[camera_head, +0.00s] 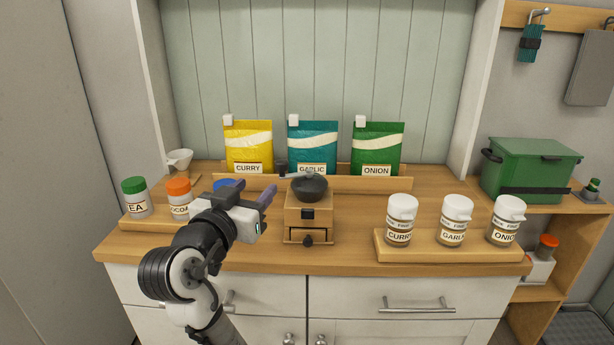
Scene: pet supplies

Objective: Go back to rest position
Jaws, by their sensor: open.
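My gripper (252,198) is open, with its two dark fingers apart and nothing between them. It is over the left-centre of the wooden counter (340,252), just left of a wooden grinder (308,215) with a dark bowl top and a small drawer. My arm reaches up from the bottom of the view and hides part of the left tray and a jar with a blue lid (224,184). I cannot tell the exact gap between the fingers and the grinder.
Jars with green (135,197) and orange (179,198) lids stand at left. A right tray (388,254) holds three white-capped jars (455,220). Curry (247,147), garlic (313,147) and onion (378,149) bags stand behind. A green box (540,170) sits far right.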

